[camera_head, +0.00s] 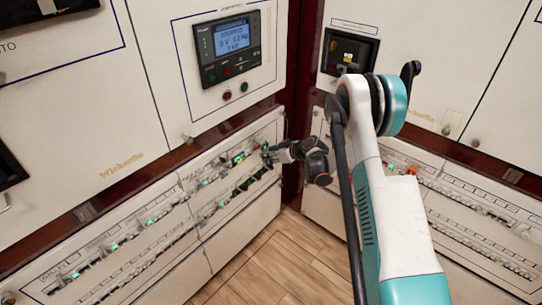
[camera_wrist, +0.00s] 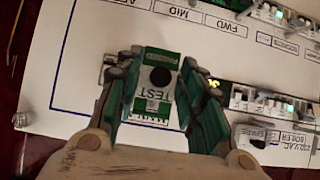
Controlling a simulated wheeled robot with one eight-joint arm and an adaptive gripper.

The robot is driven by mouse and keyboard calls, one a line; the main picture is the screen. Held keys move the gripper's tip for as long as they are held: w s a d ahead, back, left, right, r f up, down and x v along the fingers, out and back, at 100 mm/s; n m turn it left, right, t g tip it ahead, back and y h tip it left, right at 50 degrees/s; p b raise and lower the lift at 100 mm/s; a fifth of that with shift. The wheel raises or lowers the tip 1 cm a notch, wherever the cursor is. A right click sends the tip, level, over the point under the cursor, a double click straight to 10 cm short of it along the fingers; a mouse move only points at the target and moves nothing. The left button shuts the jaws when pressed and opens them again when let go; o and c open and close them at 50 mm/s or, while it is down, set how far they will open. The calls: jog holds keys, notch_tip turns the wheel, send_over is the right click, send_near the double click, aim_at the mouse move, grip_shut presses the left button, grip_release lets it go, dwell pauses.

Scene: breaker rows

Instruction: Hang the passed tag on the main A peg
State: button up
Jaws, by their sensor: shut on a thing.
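My gripper (camera_wrist: 160,100) is shut on a green and white tag (camera_wrist: 155,92) with upside-down lettering that seems to include "TEST". The tag has a round black spot near its middle; I cannot tell whether it is a hole or a peg end. The tag lies in front of a white panel (camera_wrist: 85,60). In the head view my gripper (camera_head: 268,153) is at the right end of the left-hand breaker panel (camera_head: 235,225), and the tag is too small to make out clearly. The main A peg cannot be told apart in either view.
Rows of breakers (camera_wrist: 265,98) with small green lights lie right of my gripper in the wrist view. A meter (camera_head: 229,45) is above the panel in the head view. Another breaker panel (camera_head: 480,215) stands at the right, behind my arm. Wooden floor (camera_head: 270,265) lies between the cabinets.

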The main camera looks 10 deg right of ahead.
jog(key=shift+w+a, duration=0.6)
jog(key=shift+w, duration=0.25)
jog(key=o, duration=0.9)
jog(key=shift+c, duration=0.2)
jog(key=v, duration=1.2)
